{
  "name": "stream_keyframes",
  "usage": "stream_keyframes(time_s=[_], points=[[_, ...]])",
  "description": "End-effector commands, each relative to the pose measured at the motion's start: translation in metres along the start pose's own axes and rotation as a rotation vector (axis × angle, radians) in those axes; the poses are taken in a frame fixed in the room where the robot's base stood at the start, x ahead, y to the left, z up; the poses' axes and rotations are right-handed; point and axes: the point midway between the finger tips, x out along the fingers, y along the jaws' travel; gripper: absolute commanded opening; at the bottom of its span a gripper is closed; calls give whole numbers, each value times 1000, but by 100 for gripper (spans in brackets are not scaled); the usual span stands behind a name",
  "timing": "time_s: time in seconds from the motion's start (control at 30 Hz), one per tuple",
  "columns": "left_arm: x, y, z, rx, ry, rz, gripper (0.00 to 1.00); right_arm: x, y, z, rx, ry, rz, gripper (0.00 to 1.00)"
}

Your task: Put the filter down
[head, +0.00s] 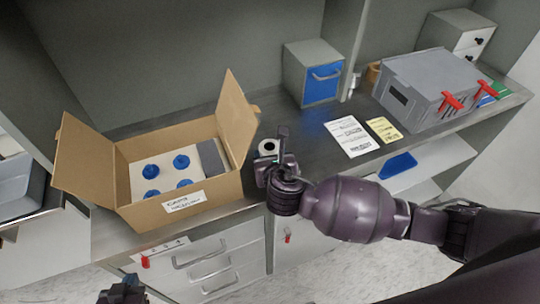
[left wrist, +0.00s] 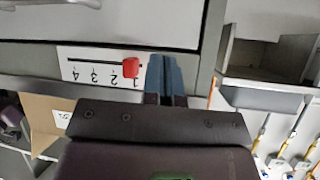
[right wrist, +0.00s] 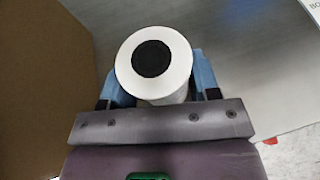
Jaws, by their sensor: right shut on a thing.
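The filter (head: 267,146) is a white cylinder with a dark round hole in its end. It is at the counter just right of the open cardboard box. In the right wrist view the filter (right wrist: 154,62) sits between the blue fingers of my right gripper (right wrist: 155,85), which is shut on it. My right gripper (head: 277,160) hides part of it in the head view. I cannot tell whether the filter touches the counter (head: 310,150). My left gripper (head: 122,292) is low at the front left. Its blue fingers (left wrist: 165,78) are together and empty in the left wrist view.
The cardboard box (head: 183,200) holds several blue knobs on a pale insert. Papers (head: 352,136) and a grey case with red clamps (head: 425,85) lie to the right. A red slider (left wrist: 131,67) on a numbered scale is beside my left fingers. Drawers (head: 210,265) are below.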

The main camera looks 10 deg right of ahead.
Motion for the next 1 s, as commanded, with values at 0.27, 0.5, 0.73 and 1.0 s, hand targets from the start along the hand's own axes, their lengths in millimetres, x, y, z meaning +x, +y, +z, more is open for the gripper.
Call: stream_keyframes(time_s=[0.27,0.5,0.73,1.0], points=[[0,0,-1,0,2,0,0,1,0,-2,0,0,0,77],[-1,0,0,-1,-1,0,0,1,0,-2,0,0,0,82],[-4,-1,1,-1,-6,-2,0,-10,0,0,0,1,2,82],[-8,-1,-7,-2,0,-2,0,-60,0,1,2,1,2,82]])
